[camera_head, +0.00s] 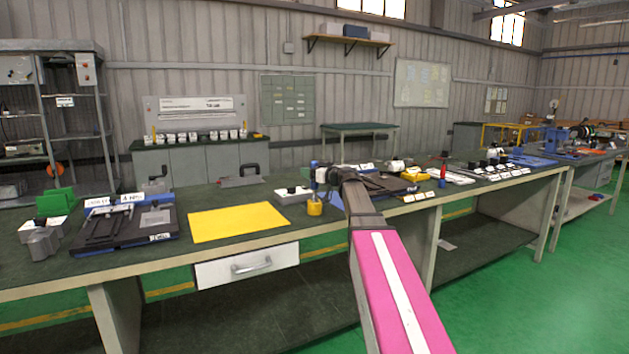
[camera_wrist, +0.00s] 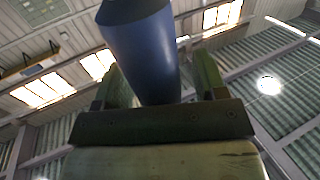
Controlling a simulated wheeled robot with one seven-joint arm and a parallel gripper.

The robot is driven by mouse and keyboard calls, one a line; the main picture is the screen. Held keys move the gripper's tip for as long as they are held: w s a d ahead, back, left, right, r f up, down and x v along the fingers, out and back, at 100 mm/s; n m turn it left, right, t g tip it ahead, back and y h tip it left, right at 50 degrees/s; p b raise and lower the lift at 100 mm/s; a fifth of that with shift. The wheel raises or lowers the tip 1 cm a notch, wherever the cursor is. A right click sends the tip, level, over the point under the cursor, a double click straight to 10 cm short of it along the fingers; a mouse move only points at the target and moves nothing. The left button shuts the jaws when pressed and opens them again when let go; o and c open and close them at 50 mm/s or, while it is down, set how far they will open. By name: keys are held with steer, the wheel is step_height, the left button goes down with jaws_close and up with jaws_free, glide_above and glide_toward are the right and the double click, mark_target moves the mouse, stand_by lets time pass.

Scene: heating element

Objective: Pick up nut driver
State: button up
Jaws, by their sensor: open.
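A blue, tapered, rounded handle, which I take to be the nut driver (camera_wrist: 140,50), fills the upper middle of the wrist view. It lies between the two fingers of my gripper (camera_wrist: 165,80), with a finger on each side. My gripper is open; I cannot tell whether either finger touches the handle. In the head view the blue nut driver (camera_head: 313,164) stands upright over a yellow round base (camera_head: 315,208) on the workbench. My gripper (camera_head: 322,175) is beside it at handle height, small and partly merged with it. The driver's lower shaft is hard to make out.
A yellow mat (camera_head: 238,222) lies on the bench to the left, with a black tool tray (camera_head: 125,225) beyond it. A grey box (camera_head: 293,194) is close behind the yellow base. Several tools and labelled parts crowd the bench to the right.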

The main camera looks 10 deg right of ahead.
steer(key=shift+w+a, duration=0.1)
steer(key=shift+w, duration=0.05)
steer(key=shift+c, duration=0.3)
jaws_close()
